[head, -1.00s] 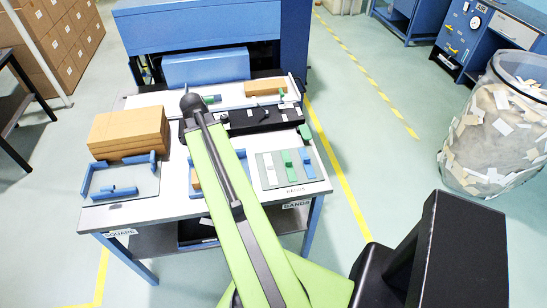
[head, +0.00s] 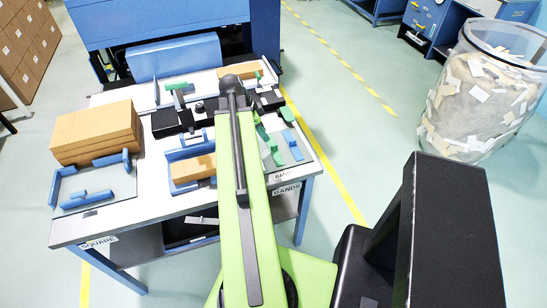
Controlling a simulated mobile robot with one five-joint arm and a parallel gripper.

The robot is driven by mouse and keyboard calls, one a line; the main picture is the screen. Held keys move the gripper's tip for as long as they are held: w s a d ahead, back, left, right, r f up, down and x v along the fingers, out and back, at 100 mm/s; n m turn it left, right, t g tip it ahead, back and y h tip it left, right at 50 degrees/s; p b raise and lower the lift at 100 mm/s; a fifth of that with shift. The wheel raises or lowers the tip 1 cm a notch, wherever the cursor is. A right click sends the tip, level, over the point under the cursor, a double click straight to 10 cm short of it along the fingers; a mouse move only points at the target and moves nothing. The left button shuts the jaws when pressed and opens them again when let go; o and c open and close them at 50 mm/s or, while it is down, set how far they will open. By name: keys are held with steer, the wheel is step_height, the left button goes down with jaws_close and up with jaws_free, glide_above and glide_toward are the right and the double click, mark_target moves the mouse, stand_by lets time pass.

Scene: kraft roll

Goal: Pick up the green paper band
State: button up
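A green paper band (head: 275,155) lies on the grey tray (head: 297,155) at the right front of the table, just right of my arm. Its left side is close to my arm's edge in the picture. A blue band (head: 290,138) lies to its right. Another small green piece (head: 262,131) shows just behind the band. My green arm reaches up across the table and covers the left part of the tray. My gripper is hidden behind the arm, so its fingers do not show.
A brown kraft stack (head: 97,132) stands at the table's left, behind a blue-edged square tray (head: 95,192). A blue holder with a brown block (head: 193,170) is left of my arm. A black fixture (head: 172,121) lies behind. A clear scrap bin (head: 487,90) stands on the floor at right.

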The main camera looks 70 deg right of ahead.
mark_target(276, 149)
steer(key=b+x, duration=0.3)
steer(key=x, duration=0.1)
steer(key=b+x, duration=0.3)
steer(key=x, duration=0.1)
steer(key=shift+s+d+f, duration=0.2)
steer(key=shift+s+f, duration=0.1)
steer(key=shift+s, duration=0.05)
steer(key=shift+r, duration=0.15)
steer(key=shift+c, duration=0.2)
jaws_close()
